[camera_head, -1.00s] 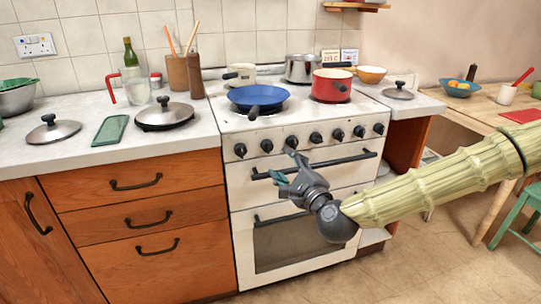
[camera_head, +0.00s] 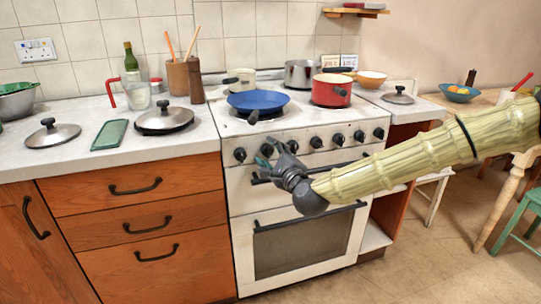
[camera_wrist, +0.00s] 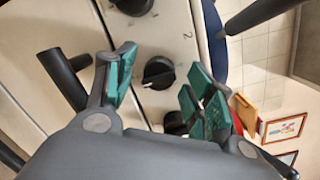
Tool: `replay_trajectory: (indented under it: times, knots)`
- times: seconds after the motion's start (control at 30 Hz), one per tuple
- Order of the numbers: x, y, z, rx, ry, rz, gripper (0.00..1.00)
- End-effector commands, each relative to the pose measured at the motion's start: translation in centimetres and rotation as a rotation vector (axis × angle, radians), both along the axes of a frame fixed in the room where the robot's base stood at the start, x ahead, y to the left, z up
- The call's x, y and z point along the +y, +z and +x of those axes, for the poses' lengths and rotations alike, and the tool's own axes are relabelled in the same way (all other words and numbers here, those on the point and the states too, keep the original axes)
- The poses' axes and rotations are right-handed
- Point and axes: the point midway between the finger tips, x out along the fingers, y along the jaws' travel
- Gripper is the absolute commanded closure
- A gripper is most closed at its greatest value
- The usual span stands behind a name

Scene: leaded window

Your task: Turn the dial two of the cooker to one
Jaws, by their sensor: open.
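The white cooker (camera_head: 245,190) has a row of several black dials along its front panel. My gripper (camera_head: 268,156) is at this panel, near its left end, with grey fingers and teal pads. In the wrist view the open, empty fingers (camera_wrist: 162,74) stand on either side of one black dial (camera_wrist: 158,72) with a white pointer mark. They look apart from it. A printed "2" shows on the panel beside the dials. In the head view, the second dial from the left (camera_head: 267,146) is just above my fingertips. I cannot tell for certain which dial is between them.
A dark handle bar (camera_head: 340,163) runs below the dials, close to my gripper. A blue pan (camera_head: 258,101) sits on the hob with its handle pointing forward. A red pot (camera_head: 331,91) stands right of it. Floor in front is clear.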

Motion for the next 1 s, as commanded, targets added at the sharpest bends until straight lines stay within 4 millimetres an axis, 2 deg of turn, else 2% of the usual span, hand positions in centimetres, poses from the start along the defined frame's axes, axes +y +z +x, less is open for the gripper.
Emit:
replay_trajectory:
  times: [0.1, 0.3, 0.37, 0.73, 1.0]
  knots:
    - [-0.01, -0.01, -0.01, 0.000, 0.000, 0.000, 0.46]
    - [-0.02, -0.02, -0.02, 0.000, 0.000, 0.000, 0.83]
    - [-0.02, -0.02, -0.02, 0.000, 0.000, 0.000, 0.92]
    - [-0.02, 0.09, -0.02, -0.014, 0.000, -0.048, 0.92]
    - [0.06, 0.31, -0.02, -0.070, 0.001, -0.216, 0.92]
